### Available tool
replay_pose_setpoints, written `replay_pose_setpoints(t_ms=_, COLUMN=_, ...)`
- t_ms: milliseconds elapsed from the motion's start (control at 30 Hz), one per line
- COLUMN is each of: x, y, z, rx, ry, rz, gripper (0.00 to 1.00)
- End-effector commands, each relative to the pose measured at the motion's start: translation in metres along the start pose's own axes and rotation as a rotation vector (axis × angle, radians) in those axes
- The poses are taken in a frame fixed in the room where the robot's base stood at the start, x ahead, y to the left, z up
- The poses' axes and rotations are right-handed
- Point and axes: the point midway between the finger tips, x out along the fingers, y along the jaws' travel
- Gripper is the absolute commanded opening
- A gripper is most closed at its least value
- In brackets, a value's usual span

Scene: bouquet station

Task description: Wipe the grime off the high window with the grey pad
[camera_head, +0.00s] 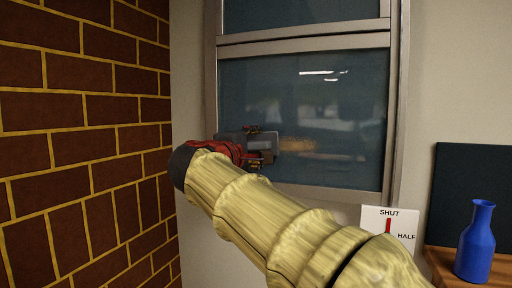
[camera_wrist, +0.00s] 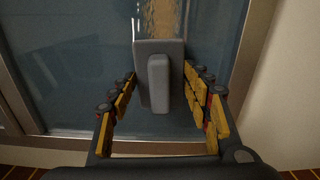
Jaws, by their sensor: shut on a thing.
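The high window (camera_head: 350,100) has dark panes in a grey frame. A streak of brown grime (camera_head: 298,145) lies across the lower pane, just right of the grey pad (camera_head: 264,142). In the wrist view the grime (camera_wrist: 158,20) runs up from the pad's far edge. The pad (camera_wrist: 175,85) has a raised grip bar along its middle and lies at or close to the glass; contact is not clear. My gripper (camera_head: 252,145), with yellow-padded fingers, is shut on the pad, one finger at each side. My arm hides the lower part of the window.
A brick wall (camera_head: 80,120) stands close on the left. A sign reading SHUT and HALF (camera_head: 400,222) with a red marker is below the window's right corner. A blue bottle (camera_head: 476,240) stands on a wooden surface (camera_head: 440,262) at right, before a dark panel (camera_head: 480,175).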

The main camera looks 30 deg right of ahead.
Motion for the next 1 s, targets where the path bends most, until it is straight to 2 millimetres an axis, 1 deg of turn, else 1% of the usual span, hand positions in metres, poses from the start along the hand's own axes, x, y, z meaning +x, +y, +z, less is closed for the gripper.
replay_pose_setpoints(t_ms=433, x=0.008, y=0.000, z=0.000, rx=0.000, ry=0.000, rz=0.000, gripper=0.28)
replay_pose_setpoints(t_ms=567, x=0.008, y=0.000, z=0.002, rx=0.000, ry=0.000, rz=0.001, gripper=0.28)
replay_pose_setpoints(t_ms=667, x=0.007, y=-0.001, z=0.006, rx=0.001, ry=-0.001, rz=0.001, gripper=0.28)
replay_pose_setpoints(t_ms=1000, x=0.006, y=-0.003, z=0.033, rx=0.002, ry=-0.001, rz=0.001, gripper=0.28)
